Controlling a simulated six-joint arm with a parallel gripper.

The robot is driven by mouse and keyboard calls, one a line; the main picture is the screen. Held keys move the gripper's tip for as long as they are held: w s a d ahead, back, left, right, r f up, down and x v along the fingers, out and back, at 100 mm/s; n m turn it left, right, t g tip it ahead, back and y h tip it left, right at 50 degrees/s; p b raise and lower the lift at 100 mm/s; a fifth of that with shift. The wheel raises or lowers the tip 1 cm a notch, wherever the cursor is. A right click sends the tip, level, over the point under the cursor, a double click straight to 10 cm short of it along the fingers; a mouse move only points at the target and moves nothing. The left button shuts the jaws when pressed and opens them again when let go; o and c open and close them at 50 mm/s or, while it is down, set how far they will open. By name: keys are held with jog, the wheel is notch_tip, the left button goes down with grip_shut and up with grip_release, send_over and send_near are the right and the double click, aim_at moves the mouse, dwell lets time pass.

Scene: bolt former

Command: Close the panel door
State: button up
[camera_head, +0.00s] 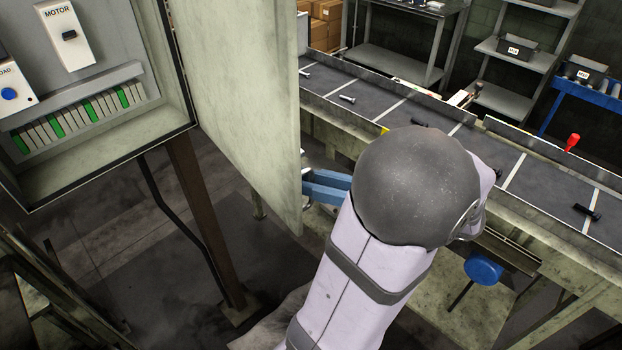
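The panel door (238,95) is a pale, worn metal sheet. It stands open, swung out from the right side of the electrical cabinet (110,167), whose inside is exposed. My arm comes up from the bottom middle, and its round grey joint hides part of the view. My gripper (322,187) shows as blue parts just right of the door's free edge, at its lower part. Its tips seem to pass behind the door, so I cannot tell whether they touch it or how far apart they are.
The cabinet holds a motor switch (66,34), a blue button (9,94) and a row of green and grey terminals (80,117). A conveyor (395,112) with bolts runs along the right. A brown post (206,220) stands below the cabinet. Shelves stand behind.

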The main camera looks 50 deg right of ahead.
grip_shut()
dwell(1.4)
